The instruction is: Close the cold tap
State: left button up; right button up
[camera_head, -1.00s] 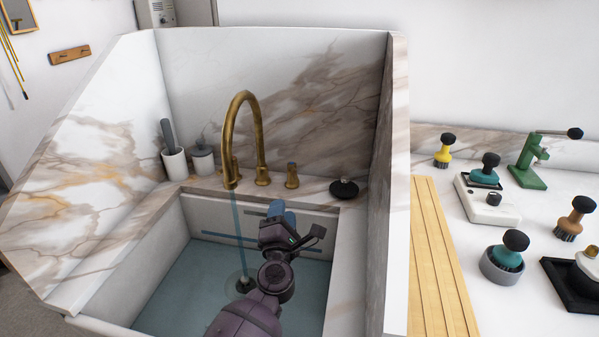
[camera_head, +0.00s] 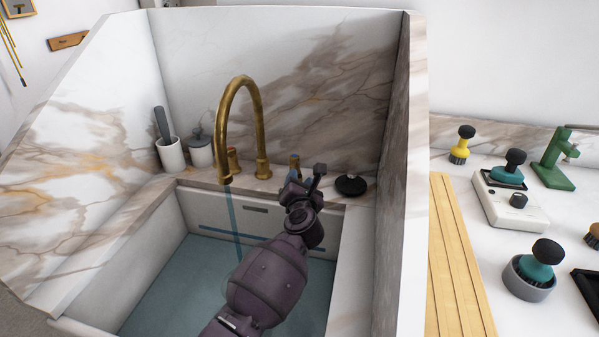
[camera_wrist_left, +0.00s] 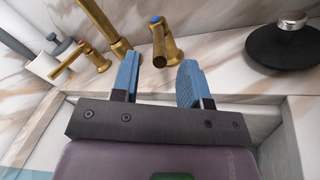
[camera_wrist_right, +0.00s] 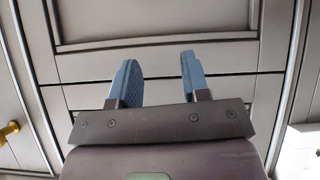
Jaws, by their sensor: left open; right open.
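The cold tap (camera_wrist_left: 165,44) is a brass lever handle with a blue dot on top, in the left wrist view. Its lever end points toward my left gripper (camera_wrist_left: 159,60), which is open, with the lever just ahead of the gap between its blue fingers. In the head view the cold tap (camera_head: 294,161) is mostly hidden behind my left gripper (camera_head: 297,178). A bluish water stream (camera_head: 232,212) falls from the tall brass spout (camera_head: 243,90). The hot tap (camera_head: 232,158), with a red mark, stands left of the spout. My right gripper (camera_wrist_right: 159,58) is open and empty before grey panels.
The marble sink surround (camera_head: 330,60) walls the back and sides. A black round object with a metal knob (camera_head: 351,185) sits right of the cold tap; a white cup (camera_head: 171,154) and lidded jar (camera_head: 200,150) stand at left.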

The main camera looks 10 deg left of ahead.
aim_at(299, 169)
pick_arm(q)
jog(key=b+x, duration=0.1)
jog(key=x, duration=0.3)
jog(key=shift+w+f, duration=0.1)
jog(key=shift+f, duration=0.05)
jog(key=shift+w+a, duration=0.15)
jog(key=shift+w, duration=0.25)
jog(key=shift+r, duration=0.2)
grip_shut()
